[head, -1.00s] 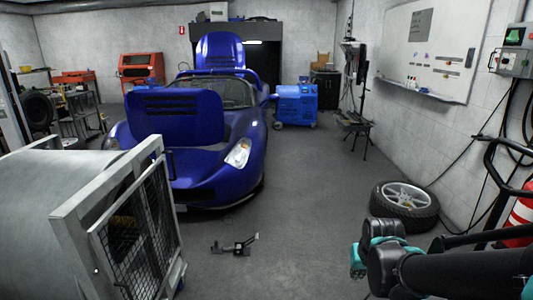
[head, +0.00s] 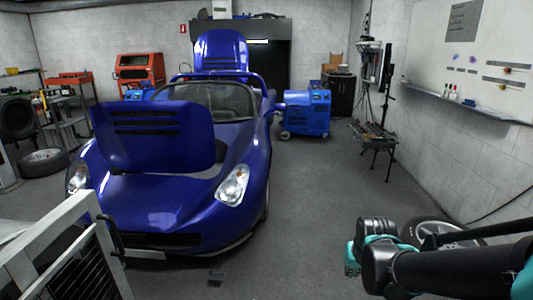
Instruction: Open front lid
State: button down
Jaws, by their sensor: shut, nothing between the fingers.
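A blue sports car (head: 235,185) stands ahead of me, nose toward me. Its front lid (head: 150,140) is a blue panel with dark vent slots, standing raised above the nose on the left. A gap shows between the lid and the body on the right side. Another blue lid (head: 222,50) stands raised at the rear of the car. My arm reaches in at the lower right, apart from the car. Its black and teal links show, but I see no gripper fingers.
A metal frame with mesh (head: 60,260) blocks the lower left. A wheel (head: 440,228) lies behind my arm at right. A blue machine (head: 306,110) stands beyond the car. A dark stand (head: 375,140) is by the right wall. Floor right of the car is clear.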

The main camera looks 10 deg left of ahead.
aim_at(154, 135)
jog(key=i+j+z, duration=0.1)
jog(key=i+z, duration=0.4)
jog(key=i, duration=1.15)
jog(key=i+u, duration=0.45)
jog(key=i+l+u, duration=0.15)
jog(key=i+u, duration=0.25)
jog(key=i+l+u, duration=0.3)
jog(key=i+u, duration=0.15)
